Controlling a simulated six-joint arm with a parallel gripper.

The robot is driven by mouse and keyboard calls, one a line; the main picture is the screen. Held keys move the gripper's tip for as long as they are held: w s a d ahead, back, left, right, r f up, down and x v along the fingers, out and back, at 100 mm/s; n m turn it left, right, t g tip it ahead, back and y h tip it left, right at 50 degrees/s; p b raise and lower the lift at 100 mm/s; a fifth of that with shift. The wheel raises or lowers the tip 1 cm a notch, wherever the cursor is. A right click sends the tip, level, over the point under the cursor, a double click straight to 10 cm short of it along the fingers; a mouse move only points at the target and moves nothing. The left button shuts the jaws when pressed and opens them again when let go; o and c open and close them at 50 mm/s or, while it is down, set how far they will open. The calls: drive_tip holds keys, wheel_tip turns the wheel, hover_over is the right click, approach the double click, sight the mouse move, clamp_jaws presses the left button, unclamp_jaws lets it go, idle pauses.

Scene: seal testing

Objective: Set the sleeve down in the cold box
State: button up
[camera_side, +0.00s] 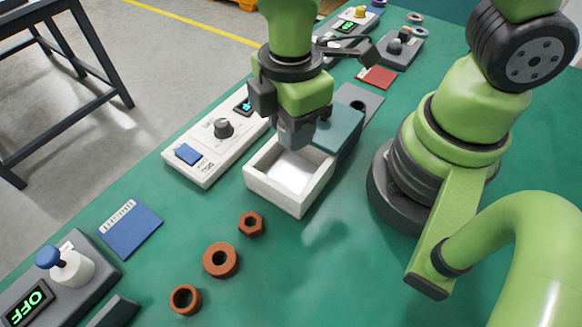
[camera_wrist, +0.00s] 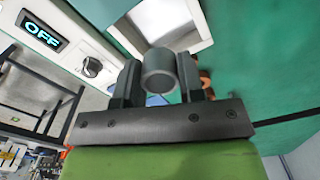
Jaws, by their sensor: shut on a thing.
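A white open-topped box (camera_side: 272,186), which I take to be the cold box, stands on the green table with a teal panel (camera_side: 341,130) at its far right side. Its inside looks empty where it shows. My gripper (camera_side: 297,138) is over the far end of the box. In the wrist view my gripper (camera_wrist: 160,84) is shut on the grey, round sleeve (camera_wrist: 159,70), one finger on each side. The box (camera_wrist: 205,37) is beyond the sleeve there. In the side view I cannot make out the sleeve clearly between the fingers.
Brown rings (camera_side: 221,260) and a brown nut (camera_side: 252,223) lie in front. A blue card (camera_side: 129,229) lies front left. A red card (camera_side: 378,77) lies behind.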

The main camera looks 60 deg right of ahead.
wheel_tip(320, 180, down, 9)
idle(0.5)
drive_tip(key=o, duration=0.7)
drive_tip(key=shift+f, duration=0.1)
wheel_tip(320, 180, up, 12)
drive_tip(key=shift+r, duration=0.25)
wheel_tip(320, 180, up, 8)
drive_tip(key=m+t+y, duration=0.1)
drive_tip(key=m+t, duration=0.2)
drive_tip(key=m, duration=0.4)
hover_over(291, 176)
drive_tip(key=d, duration=0.4)
drive_tip(key=s+d+r+m+t, duration=0.1)
drive_tip(key=r+m, duration=0.2)
drive_tip(key=s+d+r+m+t, duration=0.1)
drive_tip(key=s+r+m, duration=0.1)
drive_tip(key=r+m, duration=0.1)
drive_tip(key=s+d+r+m+t+y, duration=0.1)
drive_tip(key=r+m+t, duration=0.1)
drive_tip(key=r+m, duration=0.1)
drive_tip(key=shift+s+d+m, duration=0.35)
drive_tip(key=shift+d+m, duration=0.05)
drive_tip(key=shift+m, duration=0.5)
